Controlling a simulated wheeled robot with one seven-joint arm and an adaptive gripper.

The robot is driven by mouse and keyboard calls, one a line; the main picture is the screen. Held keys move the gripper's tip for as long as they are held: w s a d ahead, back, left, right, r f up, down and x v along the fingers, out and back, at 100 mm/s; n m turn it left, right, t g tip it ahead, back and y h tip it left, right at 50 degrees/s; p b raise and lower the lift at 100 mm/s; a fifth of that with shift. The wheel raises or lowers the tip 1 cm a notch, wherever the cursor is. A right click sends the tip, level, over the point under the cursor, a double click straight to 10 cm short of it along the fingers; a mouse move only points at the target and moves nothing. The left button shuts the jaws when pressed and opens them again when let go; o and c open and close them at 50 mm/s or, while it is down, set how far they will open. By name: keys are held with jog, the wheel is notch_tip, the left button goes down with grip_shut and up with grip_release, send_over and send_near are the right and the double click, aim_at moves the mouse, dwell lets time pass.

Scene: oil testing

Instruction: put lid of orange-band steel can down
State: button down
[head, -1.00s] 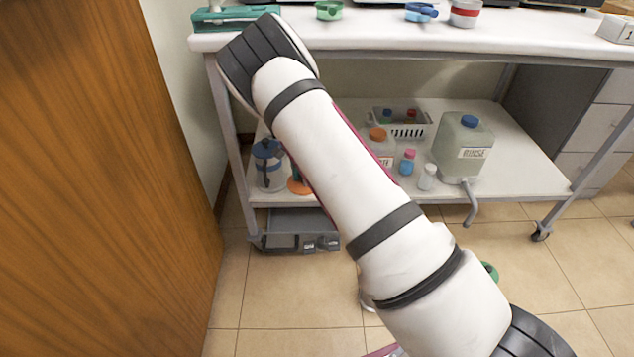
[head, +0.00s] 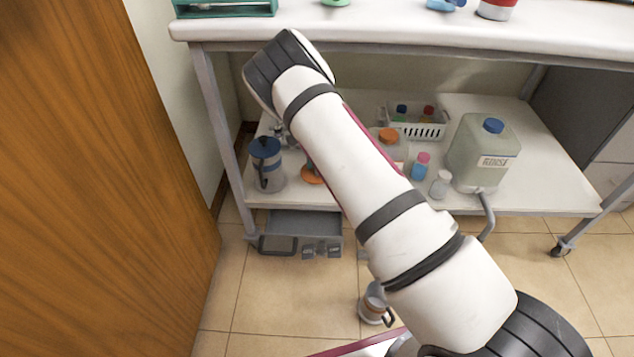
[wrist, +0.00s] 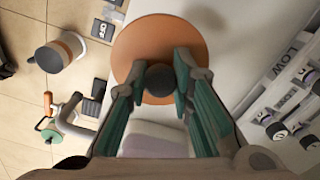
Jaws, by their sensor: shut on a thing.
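My gripper (wrist: 160,82) is shut on the dark knob of a round orange lid (wrist: 135,45), one finger on each side, in the wrist view. The lid lies flat below the fingers, against a pale surface. In the head view an orange edge of the lid (head: 311,176) shows beside my arm, by the lower shelf; my arm hides most of my gripper. I cannot tell whether the lid touches the shelf. A grey steel can with an orange-brown band (wrist: 58,52) is on the floor in the wrist view; it also shows in the head view (head: 374,303).
To the right are an orange-capped bottle (head: 388,140), small bottles, a white basket (head: 425,130) and a rinse jug (head: 480,155). A wooden panel (head: 90,200) stands at left.

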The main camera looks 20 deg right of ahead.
notch_tip(320, 180, down, 7)
jog(key=shift+b, duration=1.15)
jog(key=shift+r, duration=0.1)
jog(key=c, duration=1.4)
grip_release()
notch_tip(320, 180, up, 8)
jog(key=p, duration=0.3)
jog(key=shift+f, duration=0.2)
